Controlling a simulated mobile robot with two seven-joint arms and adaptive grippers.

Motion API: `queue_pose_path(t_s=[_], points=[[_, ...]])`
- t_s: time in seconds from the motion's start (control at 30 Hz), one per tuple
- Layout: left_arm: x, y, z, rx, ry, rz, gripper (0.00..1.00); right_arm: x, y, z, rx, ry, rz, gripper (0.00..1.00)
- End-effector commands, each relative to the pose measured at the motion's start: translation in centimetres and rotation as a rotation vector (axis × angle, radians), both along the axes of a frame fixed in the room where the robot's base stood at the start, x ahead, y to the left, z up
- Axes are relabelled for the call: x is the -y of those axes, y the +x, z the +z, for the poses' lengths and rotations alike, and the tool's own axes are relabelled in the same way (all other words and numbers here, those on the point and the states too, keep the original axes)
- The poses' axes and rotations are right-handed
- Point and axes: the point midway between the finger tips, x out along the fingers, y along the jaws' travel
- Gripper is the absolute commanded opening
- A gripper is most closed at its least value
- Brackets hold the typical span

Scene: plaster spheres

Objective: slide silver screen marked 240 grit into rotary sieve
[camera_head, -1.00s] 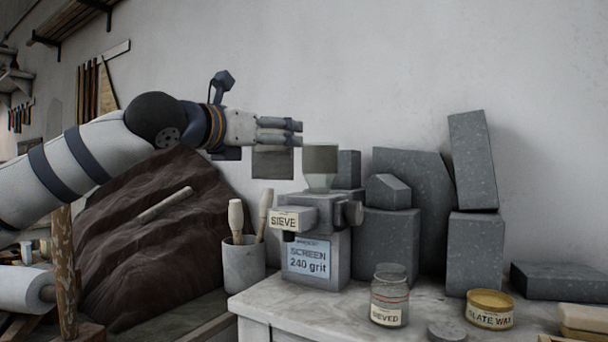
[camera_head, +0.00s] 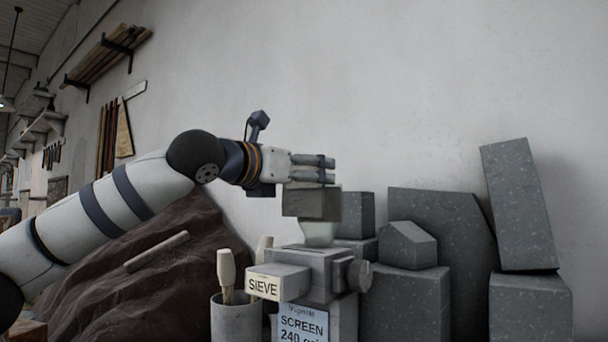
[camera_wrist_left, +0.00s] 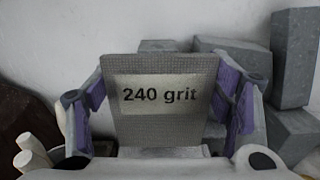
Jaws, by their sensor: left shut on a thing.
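My left gripper (camera_head: 328,168) is shut on the silver screen (camera_head: 311,203), a flat grey mesh square hanging below the fingers. In the left wrist view the screen (camera_wrist_left: 160,118) faces the camera, its pale label reading "240 grit", with purple-padded fingers at both side edges. The rotary sieve (camera_head: 322,262) is a grey machine with a SIEVE tag, a side knob and a "SCREEN 240 grit" sign. Its pale hopper (camera_head: 321,234) shows just under the screen, which overlaps its top in the picture; I cannot tell whether they touch. My right gripper is not in view.
Grey stone blocks (camera_head: 405,292) stand close on the right of the sieve, one block (camera_head: 518,205) leaning on top. A pot (camera_head: 236,318) with wooden-handled tools stands at its left, before a dark rock-like mound (camera_head: 110,275). The wall above is clear.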

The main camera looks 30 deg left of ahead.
Motion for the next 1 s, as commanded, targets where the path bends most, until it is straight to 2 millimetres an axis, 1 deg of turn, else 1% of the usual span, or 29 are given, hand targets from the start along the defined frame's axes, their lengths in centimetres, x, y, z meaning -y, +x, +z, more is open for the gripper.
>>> queue_pose_path(t_s=[0.23, 0.5, 0.7, 1.0], points=[[0.0, 0.1, 0.0, 0.027, -0.003, -0.007, 0.4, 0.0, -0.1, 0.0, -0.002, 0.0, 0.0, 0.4], [0.0, 0.2, -3.0, 0.021, -0.002, -0.006, 0.4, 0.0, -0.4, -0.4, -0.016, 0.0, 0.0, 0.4], [0.0, 0.1, -4.4, 0.024, -0.004, -0.007, 0.4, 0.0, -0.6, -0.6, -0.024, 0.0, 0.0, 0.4], [0.0, 0.0, -4.6, 0.026, -0.003, -0.007, 0.4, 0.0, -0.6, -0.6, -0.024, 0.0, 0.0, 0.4]])
